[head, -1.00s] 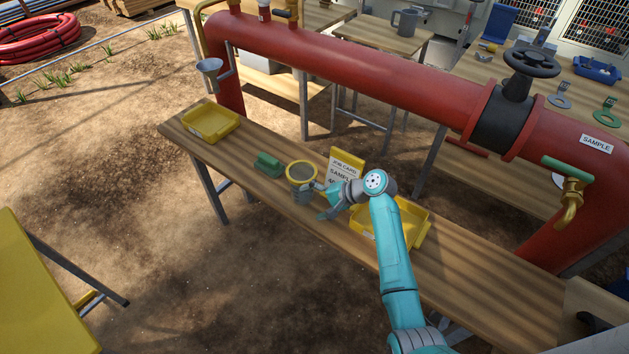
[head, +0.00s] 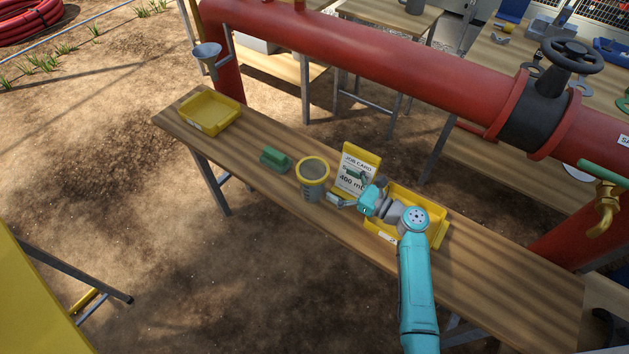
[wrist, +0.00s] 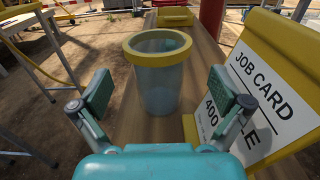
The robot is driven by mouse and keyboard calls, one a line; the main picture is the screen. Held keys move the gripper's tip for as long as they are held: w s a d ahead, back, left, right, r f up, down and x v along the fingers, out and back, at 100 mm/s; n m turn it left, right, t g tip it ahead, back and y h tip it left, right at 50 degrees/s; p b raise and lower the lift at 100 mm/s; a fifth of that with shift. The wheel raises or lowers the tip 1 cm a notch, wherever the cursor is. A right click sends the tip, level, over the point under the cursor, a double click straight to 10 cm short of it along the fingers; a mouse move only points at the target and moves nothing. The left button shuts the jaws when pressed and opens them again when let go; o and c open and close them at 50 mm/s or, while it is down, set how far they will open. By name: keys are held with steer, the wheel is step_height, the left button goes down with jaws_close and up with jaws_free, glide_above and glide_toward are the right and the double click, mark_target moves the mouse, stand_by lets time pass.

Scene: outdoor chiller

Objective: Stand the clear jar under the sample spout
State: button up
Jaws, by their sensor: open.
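The clear jar (head: 312,186), with a yellow rim, stands upright on the wooden bench. In the wrist view the jar (wrist: 158,85) is straight ahead, centred between my fingers and beyond them. My gripper (head: 350,190) is open and empty, just right of the jar in the head view; its two pads (wrist: 165,92) show apart in the wrist view. The sample spout, a brass tap with a green handle (head: 606,208), hangs from the red pipe at the far right, well away from the jar.
A job card on a yellow stand (head: 358,168) is close beside my gripper, also in the wrist view (wrist: 262,95). A yellow tray (head: 438,236) lies below my arm. A green object (head: 275,160) and another yellow tray (head: 212,112) are left. The bench's right part (head: 520,285) is clear.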

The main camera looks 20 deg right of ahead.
mark_target(303, 165)
steer(key=shift+f+x, duration=0.15)
steer(key=shift+x, duration=2.2)
steer(key=shift+f+x, duration=0.1)
steer(key=shift+x, duration=2.2)
steer(key=shift+s+a, duration=0.1)
steer(key=shift+a, duration=0.05)
steer(key=c, duration=1.6)
